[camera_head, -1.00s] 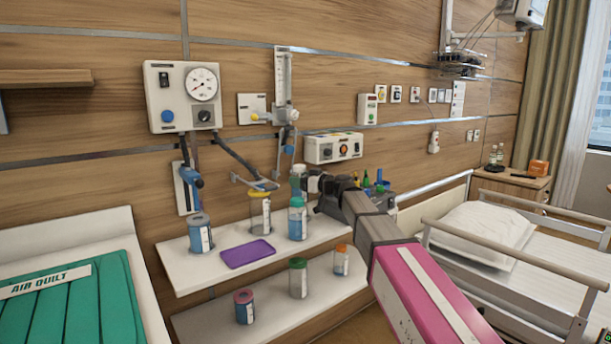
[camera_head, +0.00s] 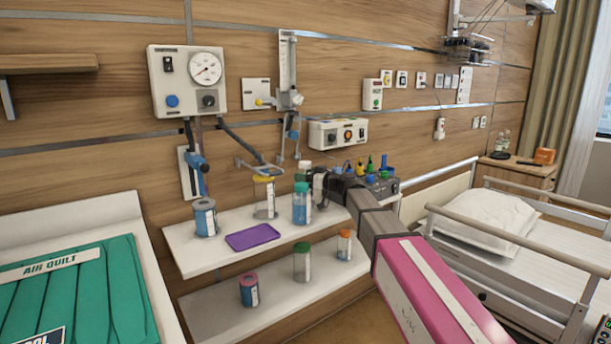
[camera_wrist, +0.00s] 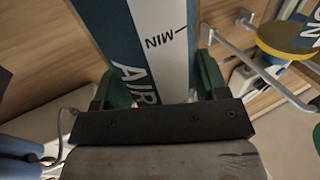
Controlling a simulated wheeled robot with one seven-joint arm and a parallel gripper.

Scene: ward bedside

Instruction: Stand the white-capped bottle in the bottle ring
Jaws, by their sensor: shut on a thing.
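The white-capped bottle (camera_head: 304,167) shows just behind and above the teal-capped bottle (camera_head: 300,205), which hides most of it. My gripper (camera_head: 316,183) is at its right side and shut on it. In the wrist view, the held bottle (camera_wrist: 158,45) is blue with a white label strip and fills the space between my green fingers (camera_wrist: 155,88). A wall bracket (camera_head: 258,168), perhaps the bottle ring, is to the left, above a yellow-lidded jar (camera_head: 264,200). Whether the held bottle touches the shelf is hidden.
The upper shelf (camera_head: 225,256) also holds a blue bottle (camera_head: 205,218) and a purple tray (camera_head: 252,237). The lower shelf (camera_head: 205,318) holds red-, green- and orange-capped jars. The teal-capped bottle stands close in front of the held bottle.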

